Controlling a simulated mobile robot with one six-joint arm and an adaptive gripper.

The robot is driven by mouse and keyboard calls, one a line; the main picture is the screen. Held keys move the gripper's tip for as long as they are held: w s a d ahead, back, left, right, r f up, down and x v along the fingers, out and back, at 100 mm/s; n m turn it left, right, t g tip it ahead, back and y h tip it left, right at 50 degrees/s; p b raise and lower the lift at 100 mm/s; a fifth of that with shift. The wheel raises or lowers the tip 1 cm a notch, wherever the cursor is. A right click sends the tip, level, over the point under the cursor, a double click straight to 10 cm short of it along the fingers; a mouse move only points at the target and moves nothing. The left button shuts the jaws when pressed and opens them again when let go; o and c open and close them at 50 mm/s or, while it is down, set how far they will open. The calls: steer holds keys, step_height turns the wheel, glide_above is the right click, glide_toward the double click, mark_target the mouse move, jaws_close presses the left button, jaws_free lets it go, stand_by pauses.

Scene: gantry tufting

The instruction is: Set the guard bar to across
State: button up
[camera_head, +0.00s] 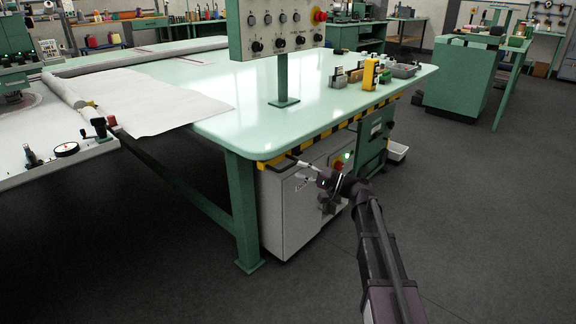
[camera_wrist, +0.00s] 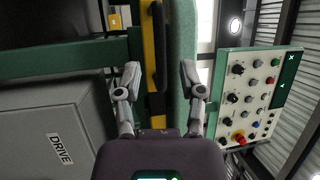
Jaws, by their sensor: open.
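In the wrist view a dark rounded bar (camera_wrist: 159,45), which looks like the guard bar, runs along a yellow strip (camera_wrist: 148,40) at the edge of the green table. My gripper (camera_wrist: 160,68) is open, with one finger on each side of the bar and strip; I see no grip on it. In the head view my gripper (camera_head: 294,168) is at the table's front edge, just below the yellow-and-black striped strip (camera_head: 335,130). The bar is too small there to tell apart from the strip, so its setting is unclear.
A white cabinet (camera_head: 285,215) marked DRIVE in the wrist view (camera_wrist: 60,148) stands under the table (camera_head: 215,100). The control panel (camera_head: 278,25) rises from the tabletop; it also shows in the wrist view (camera_wrist: 250,95). Floor (camera_head: 480,200) to the right is clear.

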mark_target(289, 166)
steer(key=shift+p+x, duration=0.3)
steer(key=shift+x, duration=1.9)
jaws_close()
